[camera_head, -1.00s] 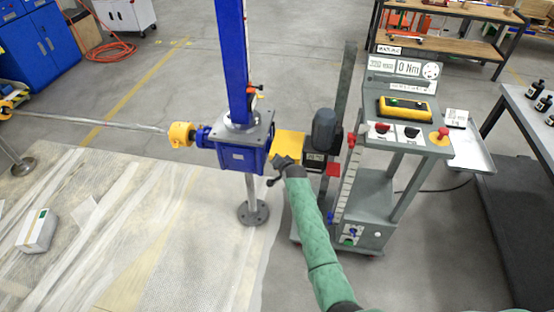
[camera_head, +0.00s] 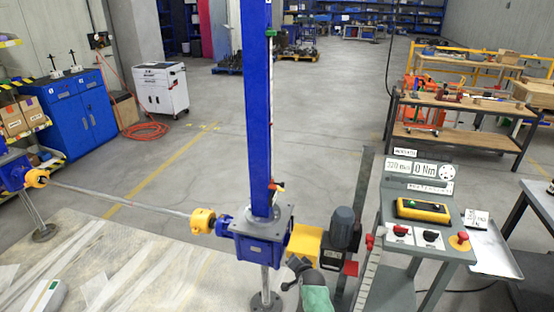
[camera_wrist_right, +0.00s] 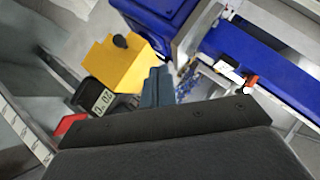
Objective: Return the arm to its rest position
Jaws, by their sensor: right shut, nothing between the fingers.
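My right gripper (camera_head: 297,266) is at the bottom of the head view, at the end of my green-sleeved arm (camera_head: 317,298). It is just below the yellow coupling cover (camera_head: 304,241) and beside the blue screw jack gearbox (camera_head: 257,240). In the right wrist view its fingers (camera_wrist_right: 158,86) are together and empty, with the yellow cover (camera_wrist_right: 113,66) to their left and the blue jack column (camera_wrist_right: 250,60) to their right. I cannot tell the exact gap to the jack. My left gripper is not in view.
A motor (camera_head: 342,228) stands right of the jack. The control stand (camera_head: 420,235) with its yellow device (camera_head: 423,211) is farther right. A shaft (camera_head: 120,199) runs left to another jack. Open grey floor (camera_head: 335,115) lies behind.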

